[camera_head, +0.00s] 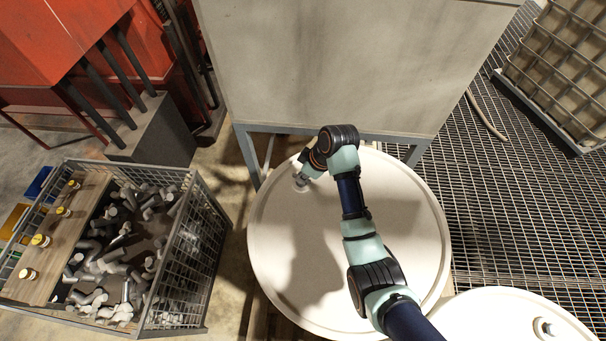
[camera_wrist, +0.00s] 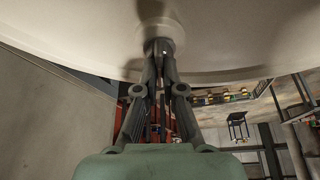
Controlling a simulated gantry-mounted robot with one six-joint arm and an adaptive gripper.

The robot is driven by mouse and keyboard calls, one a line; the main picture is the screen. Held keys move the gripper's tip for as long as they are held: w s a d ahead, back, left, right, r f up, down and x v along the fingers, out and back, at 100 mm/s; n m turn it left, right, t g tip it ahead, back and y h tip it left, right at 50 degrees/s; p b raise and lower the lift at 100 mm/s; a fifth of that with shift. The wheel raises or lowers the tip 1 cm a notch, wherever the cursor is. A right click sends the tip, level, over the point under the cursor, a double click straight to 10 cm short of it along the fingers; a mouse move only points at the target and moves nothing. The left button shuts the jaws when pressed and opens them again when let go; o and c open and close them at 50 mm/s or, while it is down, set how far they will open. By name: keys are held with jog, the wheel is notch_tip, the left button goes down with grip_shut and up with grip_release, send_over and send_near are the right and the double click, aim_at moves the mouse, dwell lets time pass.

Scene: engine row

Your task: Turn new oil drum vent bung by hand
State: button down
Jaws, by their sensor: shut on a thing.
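A large white oil drum (camera_head: 400,215) stands upright below my arm, seen from above. Its pale top also fills the upper part of the wrist view (camera_wrist: 230,30). The vent bung (camera_wrist: 159,44) is a small grey round piece in a shallow recess near the drum's rim. My gripper (camera_wrist: 159,50) is shut on the bung, with both fingertips close together around it. In the head view, my gripper (camera_head: 303,180) reaches down at the upper left of the drum top, and the bung is mostly hidden there by the fingers and wrist.
A second white drum (camera_head: 490,315) stands at lower right with its own bung (camera_head: 545,327). A grey tank (camera_head: 350,65) rises behind the drum. A wire crate of grey fittings (camera_head: 205,265) stands left, with yellow-capped bottles (camera_head: 41,240) on its board. Metal grating (camera_head: 510,215) lies right.

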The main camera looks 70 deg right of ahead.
jog(key=shift+r+m+p, duration=0.15)
jog(key=shift+m+p, duration=0.15)
jog(key=shift+p, duration=0.3)
